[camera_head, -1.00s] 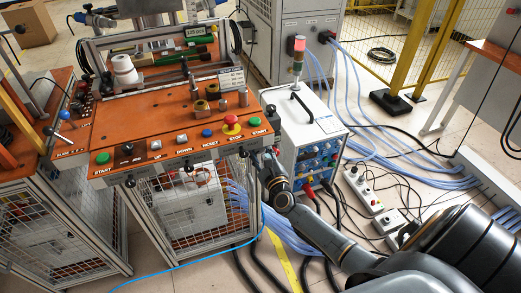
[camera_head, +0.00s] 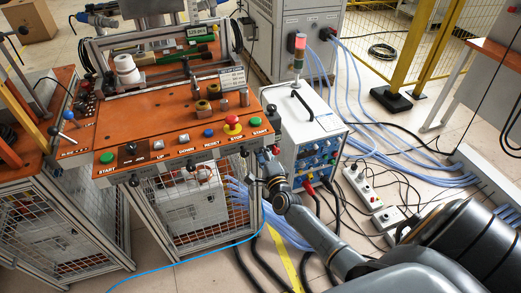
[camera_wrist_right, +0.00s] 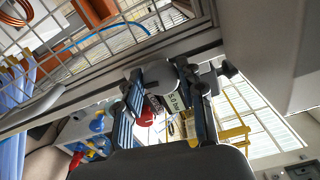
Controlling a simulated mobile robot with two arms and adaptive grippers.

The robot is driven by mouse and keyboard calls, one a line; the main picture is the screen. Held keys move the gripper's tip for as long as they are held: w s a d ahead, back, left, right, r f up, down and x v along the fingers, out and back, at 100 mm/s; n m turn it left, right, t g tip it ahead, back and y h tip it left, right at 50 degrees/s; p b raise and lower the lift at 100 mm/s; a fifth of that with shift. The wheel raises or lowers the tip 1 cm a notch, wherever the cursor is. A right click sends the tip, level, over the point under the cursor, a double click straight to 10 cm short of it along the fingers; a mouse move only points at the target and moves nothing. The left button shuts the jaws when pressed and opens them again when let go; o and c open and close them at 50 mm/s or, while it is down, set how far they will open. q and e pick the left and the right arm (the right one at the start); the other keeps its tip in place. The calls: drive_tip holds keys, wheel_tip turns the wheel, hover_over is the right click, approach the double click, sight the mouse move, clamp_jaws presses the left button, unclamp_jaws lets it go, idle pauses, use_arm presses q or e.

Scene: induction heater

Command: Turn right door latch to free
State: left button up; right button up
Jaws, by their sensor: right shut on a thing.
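The heater bench has a mesh door (camera_head: 190,205) under its orange top. My right gripper (camera_head: 262,168) is at the bench's front right corner, just below the top's edge. In the right wrist view, the right gripper (camera_wrist_right: 165,92) has its two dark fingers on either side of a small grey latch piece (camera_wrist_right: 157,76) by the frame bar. It is shut on this piece, which I take to be the right door latch. The fingers hide part of it, so its exact angle cannot be told. The left gripper is not in view.
The orange control panel (camera_head: 180,155) with coloured push buttons lies above the door. A white power unit (camera_head: 305,135) with blue connectors stands close to the right of the gripper. Cables and power strips (camera_head: 362,188) lie on the floor at right.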

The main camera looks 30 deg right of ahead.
drive_tip(key=shift+n, duration=0.6)
drive_tip(key=shift+f, duration=0.1)
drive_tip(key=o, duration=1.1)
drive_tip(key=shift+o, duration=0.2)
drive_tip(key=v, duration=1.2)
drive_tip(key=shift+f, duration=0.1)
